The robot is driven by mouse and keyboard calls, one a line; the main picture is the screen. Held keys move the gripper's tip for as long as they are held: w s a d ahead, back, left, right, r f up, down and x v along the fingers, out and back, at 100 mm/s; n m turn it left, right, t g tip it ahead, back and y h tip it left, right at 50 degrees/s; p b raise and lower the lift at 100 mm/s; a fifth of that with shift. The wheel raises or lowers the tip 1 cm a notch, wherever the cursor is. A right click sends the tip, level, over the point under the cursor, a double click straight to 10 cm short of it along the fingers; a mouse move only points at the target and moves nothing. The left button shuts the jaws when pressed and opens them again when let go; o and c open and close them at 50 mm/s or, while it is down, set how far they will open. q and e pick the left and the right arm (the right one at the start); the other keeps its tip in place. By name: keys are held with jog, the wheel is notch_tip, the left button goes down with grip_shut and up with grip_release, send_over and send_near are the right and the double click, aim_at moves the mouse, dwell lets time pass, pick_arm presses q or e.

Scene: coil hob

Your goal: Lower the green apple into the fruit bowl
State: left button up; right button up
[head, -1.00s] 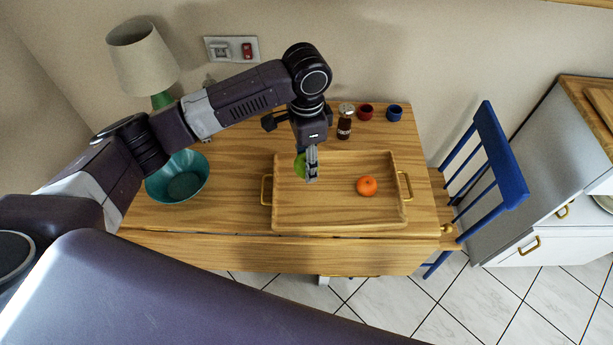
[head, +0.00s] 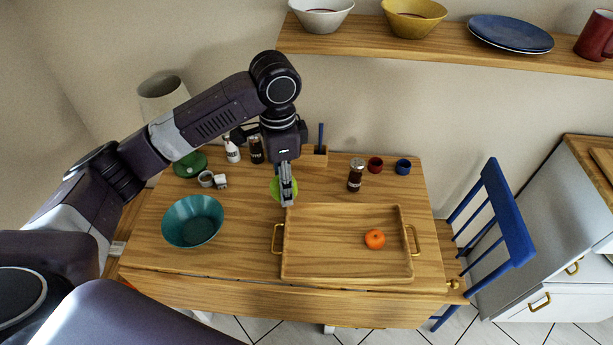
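The green apple (head: 276,189) is between the fingers of my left gripper (head: 286,192), partly hidden behind them. The gripper is shut on it and appears to hold it above the table, by the tray's back left corner. A teal bowl (head: 193,221), which I take as the fruit bowl, stands on the table to the left of the gripper. It looks empty. My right gripper is not in view.
A wooden tray (head: 330,268) with brass handles holds an orange (head: 375,239). A pepper mill (head: 356,175), a red cup (head: 375,164) and a blue cup (head: 403,167) stand behind it.

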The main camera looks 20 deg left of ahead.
pick_arm(q)
jog(key=s+a+f+p, duration=0.1)
jog(key=s+a+f, duration=0.1)
jog(key=a, duration=0.7)
jog(key=s+a+f+p, duration=0.1)
jog(key=s+a+f, duration=0.2)
jog(key=a, duration=0.7)
jog(key=s+a+f+p, duration=0.2)
jog(key=a+f, duration=0.3)
jog(key=a, duration=0.4)
jog(key=shift+s+a, duration=0.25)
jog(key=shift+a, duration=0.05)
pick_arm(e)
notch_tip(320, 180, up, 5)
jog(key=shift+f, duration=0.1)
pick_arm(q)
jog(key=shift+f, duration=0.1)
jog(key=shift+f+b, duration=1.1)
jog(key=shift+f, duration=1.55)
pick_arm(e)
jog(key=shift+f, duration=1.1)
pick_arm(q)
jog(key=shift+f+b, duration=0.75)
jog(key=shift+f, duration=0.8)
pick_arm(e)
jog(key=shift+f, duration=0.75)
pick_arm(q)
jog(key=o, duration=1.3)
